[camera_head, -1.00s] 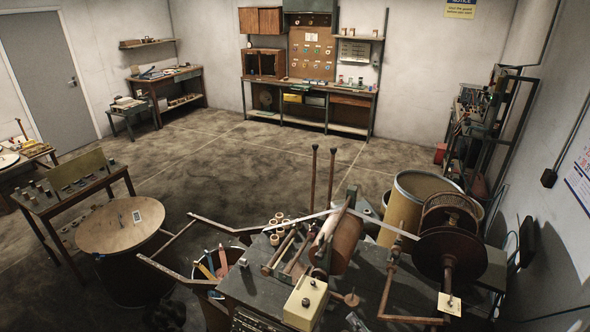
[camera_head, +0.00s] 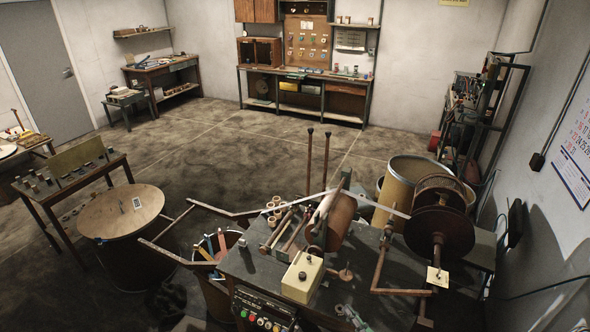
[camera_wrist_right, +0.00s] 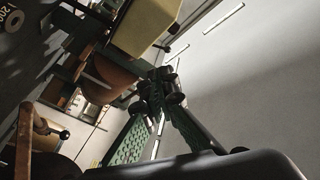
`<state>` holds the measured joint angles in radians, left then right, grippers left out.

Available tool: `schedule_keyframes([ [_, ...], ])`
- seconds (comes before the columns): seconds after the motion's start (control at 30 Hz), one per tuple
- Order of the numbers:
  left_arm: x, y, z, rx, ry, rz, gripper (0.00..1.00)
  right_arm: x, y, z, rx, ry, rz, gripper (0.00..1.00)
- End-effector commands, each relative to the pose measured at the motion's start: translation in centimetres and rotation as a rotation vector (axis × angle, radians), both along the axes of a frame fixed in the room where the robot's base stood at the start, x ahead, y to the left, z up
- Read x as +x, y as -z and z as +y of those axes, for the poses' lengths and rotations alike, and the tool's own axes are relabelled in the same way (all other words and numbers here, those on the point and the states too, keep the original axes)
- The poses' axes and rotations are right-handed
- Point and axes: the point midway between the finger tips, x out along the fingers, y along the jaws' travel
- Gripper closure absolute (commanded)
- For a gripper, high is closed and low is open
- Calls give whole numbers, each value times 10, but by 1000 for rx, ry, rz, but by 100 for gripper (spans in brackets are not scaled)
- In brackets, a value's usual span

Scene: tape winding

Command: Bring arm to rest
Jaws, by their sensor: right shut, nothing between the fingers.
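My right gripper (camera_head: 346,312) shows small at the bottom of the head view, at the front edge of the winding bench (camera_head: 250,268). In the right wrist view its green fingers (camera_wrist_right: 162,85) come together at the tips, with nothing between them. It is to the right of the cream control box (camera_head: 303,277) and apart from it, as far as I can tell. The box also shows at the top of the wrist view (camera_wrist_right: 147,24). My left gripper cannot be made out in either view.
The winding machine's brown roll (camera_head: 341,222) and dark reel (camera_head: 439,233) stand on the bench. A rusty bent arm (camera_head: 380,268) is to the right of my gripper. A tan drum (camera_head: 405,178) stands behind, a round-topped barrel (camera_head: 105,211) at left. The floor beyond is clear.

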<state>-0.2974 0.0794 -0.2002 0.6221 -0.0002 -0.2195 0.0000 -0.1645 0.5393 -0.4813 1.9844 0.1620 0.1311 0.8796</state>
Motion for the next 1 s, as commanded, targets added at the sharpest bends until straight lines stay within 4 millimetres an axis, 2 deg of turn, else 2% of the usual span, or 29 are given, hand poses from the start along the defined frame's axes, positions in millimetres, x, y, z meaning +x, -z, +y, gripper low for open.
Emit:
schedule_keyframes([
  [0.17, -9, 1, 1, 1, -2, 12, 55, -5, 32, -19, -168, 112, 109, 100],
  [0.27, -8, 1, 1, 1, -1, 11, 55, -18, 58, -40, -314, 184, 211, 100],
  [0.33, -8, 1, 1, 1, -1, 11, 55, -33, 78, -59, -422, 225, 298, 100],
  [0.5, -7, 0, 1, 1, -1, 9, 55, -91, 122, -108, -670, 274, 537, 100],
  [0.6, -4, 0, 1, 1, -1, 6, 55, -128, 139, -131, -775, 269, 659, 100],
  [0.8, -2, 0, 1, 0, -1, 2, 55, -190, 156, -159, -903, 235, 842, 100],
  [1.0, -2, 0, 1, 0, -1, 2, 55, -243, 163, -176, -981, 187, 987, 100],
])
